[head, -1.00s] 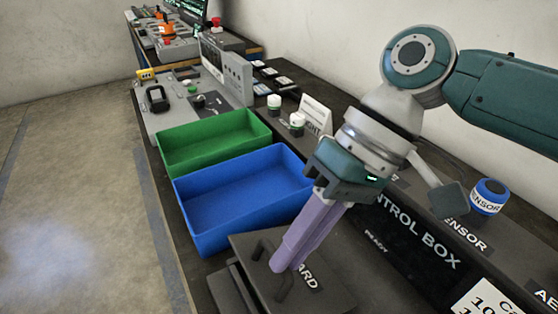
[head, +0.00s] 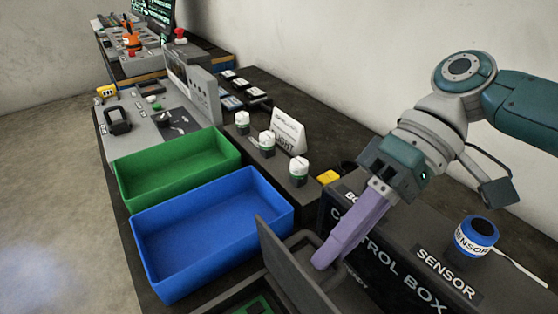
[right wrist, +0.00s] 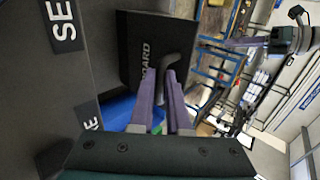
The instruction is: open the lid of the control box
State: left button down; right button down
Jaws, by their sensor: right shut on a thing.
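The dark lid (head: 292,270) of the control box stands tilted up steeply in the head view. Its underside faces left, and a green circuit board (head: 255,308) shows in the opening below. My right gripper (head: 322,262) has its purple fingers shut on the lid's handle at the right side of the lid. In the right wrist view the lid (right wrist: 145,75) carries BOARD lettering, and the fingers (right wrist: 167,78) are at its dark bar handle (right wrist: 181,63). The black CONTROL BOX panel (head: 385,285) lies right of the lid.
A blue bin (head: 210,275) and a green bin (head: 180,195) stand left of the lid, the blue one close by. A blue-banded sensor (head: 476,238) stands at the right. Several white-capped bottles (head: 266,143) and a FLIGHT sign (head: 289,132) are behind.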

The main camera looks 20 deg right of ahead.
pick_arm(q)
jog(key=shift+w+d+f, duration=0.2)
jog(key=shift+d+f, duration=0.1)
jog(key=shift+d, duration=0.1)
pick_arm(e)
jog(key=shift+s+d+f, duration=0.1)
jog(key=shift+d+f, duration=0.55)
jog(key=c, duration=1.1)
grip_release()
jog(key=shift+s+a, duration=0.15)
jog(key=shift+o, duration=1.1)
jog(key=shift+r, duration=0.1)
pick_arm(q)
jog(key=shift+s+a, duration=0.1)
jog(key=shift+s, duration=0.1)
pick_arm(e)
jog(key=shift+w+r, duration=0.15)
jog(key=shift+w, duration=0.05)
jog(key=b+v, duration=0.2)
jog(key=v, duration=0.8)
pick_arm(q)
jog(key=shift+f, duration=0.95)
